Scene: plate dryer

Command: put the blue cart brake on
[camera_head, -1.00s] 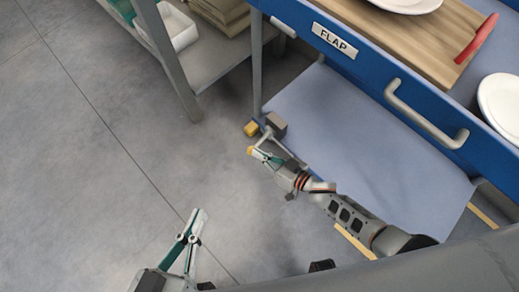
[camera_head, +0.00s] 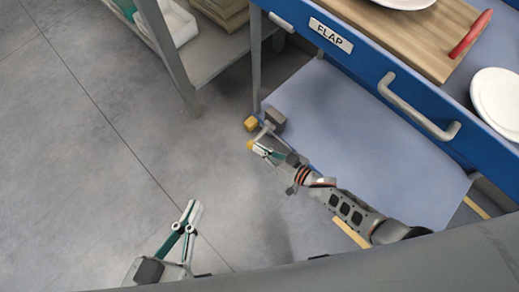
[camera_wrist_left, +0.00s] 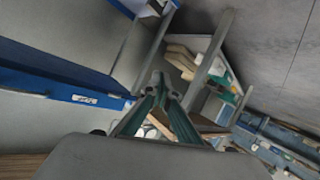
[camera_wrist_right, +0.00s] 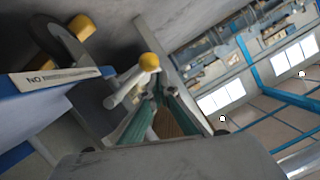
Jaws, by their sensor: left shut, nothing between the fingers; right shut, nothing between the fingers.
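The blue cart (camera_head: 360,62) stands at the right, with a FLAP label and a pale lower shelf (camera_head: 370,140). Its brake lever (camera_head: 264,131), a grey bar with a yellow knob (camera_head: 250,145), sits at the shelf's near left corner by a grey block (camera_head: 274,119). The knob also shows in the right wrist view (camera_wrist_right: 149,62). My right gripper (camera_head: 257,149) is shut and empty, close beside the knob; I cannot tell whether they touch. My left gripper (camera_head: 194,208) is shut and empty, over the floor to the left, away from the cart.
A yellow piece (camera_head: 251,123) lies low beside the cart corner. A grey rack (camera_head: 215,62) with a white bin (camera_head: 180,24) and boards stands at the upper left. Plates (camera_head: 497,100) and a wooden board (camera_head: 440,50) lie on the cart top. The left floor is clear.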

